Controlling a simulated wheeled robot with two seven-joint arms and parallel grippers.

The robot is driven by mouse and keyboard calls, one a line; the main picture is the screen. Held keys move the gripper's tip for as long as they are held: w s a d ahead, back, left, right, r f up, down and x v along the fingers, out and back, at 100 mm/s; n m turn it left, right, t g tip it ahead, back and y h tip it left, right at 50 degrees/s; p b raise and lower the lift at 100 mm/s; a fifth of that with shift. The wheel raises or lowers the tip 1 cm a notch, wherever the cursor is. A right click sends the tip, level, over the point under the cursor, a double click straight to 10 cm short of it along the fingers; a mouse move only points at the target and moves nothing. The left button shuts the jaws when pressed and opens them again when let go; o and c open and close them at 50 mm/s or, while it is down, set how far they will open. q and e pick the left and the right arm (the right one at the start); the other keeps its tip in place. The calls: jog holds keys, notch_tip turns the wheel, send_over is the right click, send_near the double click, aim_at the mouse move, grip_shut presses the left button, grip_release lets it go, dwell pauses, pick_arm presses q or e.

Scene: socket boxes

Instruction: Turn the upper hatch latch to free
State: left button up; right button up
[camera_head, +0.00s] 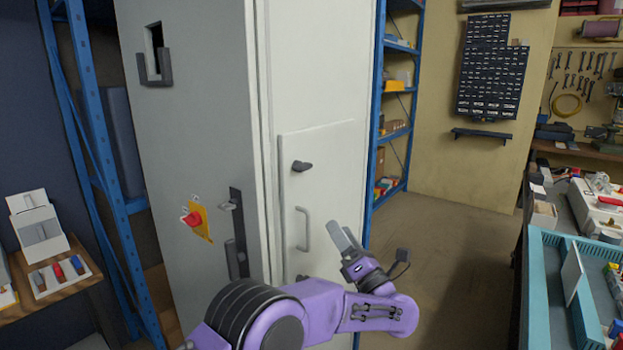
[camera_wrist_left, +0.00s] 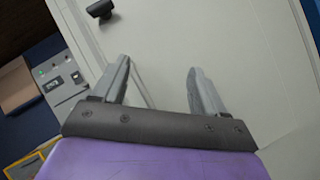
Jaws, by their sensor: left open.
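The hatch (camera_head: 340,190) is a pale panel on the right face of a tall grey-white cabinet. The dark upper hatch latch (camera_head: 302,166) sits near its upper left and points roughly sideways to the right. A dark latch knob (camera_wrist_left: 100,8) also shows at the top left of the left wrist view, apart from the fingers. My left gripper (camera_head: 346,238) is in front of the hatch, below and right of the upper latch. In the left wrist view its two fingers (camera_wrist_left: 158,72) are spread, with nothing between them. My right gripper is not in view.
A pale bar handle (camera_head: 302,229) is below the upper latch, with a lower latch (camera_head: 302,277) partly showing beneath it. A red knob on a yellow plate (camera_head: 195,218) is on the cabinet's left face. Blue shelving (camera_head: 397,130) stands behind; floor (camera_head: 450,250) at right is clear.

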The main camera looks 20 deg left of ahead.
aim_at(307, 170)
pick_arm(q)
jog(key=s+d+r+n+g+y, duration=0.1)
jog(key=s+r+n+g+y, duration=0.25)
jog(key=r+n+g, duration=0.6)
jog(key=w+a+r+n+p, duration=0.1)
jog(key=a+p, duration=0.1)
jog(key=w+a+r+n+t+p, duration=0.1)
jog(key=a+r+p, duration=0.1)
jog(key=a, duration=0.1)
jog(key=w+a+r+n+t+p, duration=0.1)
jog(key=a+r+p, duration=0.1)
jog(key=a, duration=0.1)
jog(key=shift+a+r+h, duration=0.1)
jog(key=shift+a+h, duration=0.05)
jog(key=shift+h, duration=0.2)
jog(key=shift+w+a, duration=0.15)
jog(key=shift+a, duration=0.15)
jog(key=shift+w, duration=0.15)
jog(key=c, duration=1.1)
